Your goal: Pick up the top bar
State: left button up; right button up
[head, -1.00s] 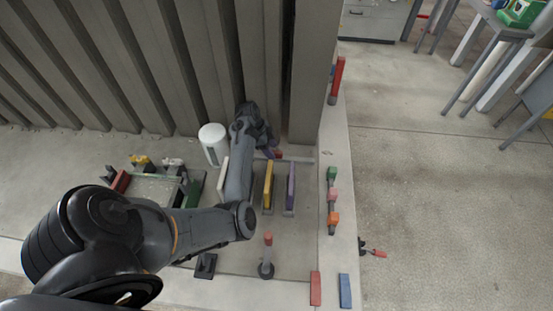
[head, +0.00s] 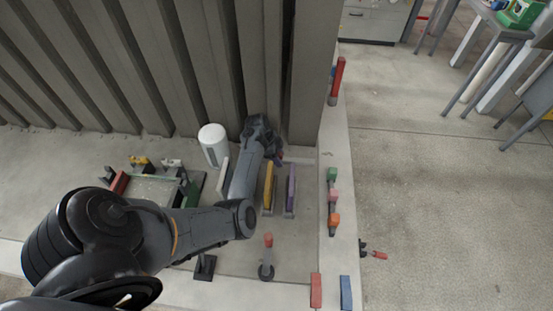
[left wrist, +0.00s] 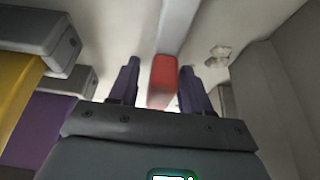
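My left gripper (head: 277,155) is at the far end of the arm, close to the foot of the ribbed wall, and the arm partly hides it. In the left wrist view its two dark purple fingers (left wrist: 160,85) are apart. A red block (left wrist: 163,80) shows between and beyond the fingers, with gaps on both sides, so it is not gripped. A yellow bar (head: 268,187) and a purple bar (head: 291,187) stand in holders on the near side of the gripper. A pale bar (head: 223,174) stands to their left. I cannot tell which bar is the top bar. My right gripper is out of view.
A mould panel (head: 152,190) with a red bar (head: 119,183) and a green bar (head: 193,190) on its sides lies left. A white cylinder (head: 213,145) stands by the ribbed wall (head: 155,60). Coloured clamps (head: 333,197) line the right ledge.

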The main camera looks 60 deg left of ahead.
pick_arm(q)
grip_shut()
jog(key=shift+r, duration=0.15)
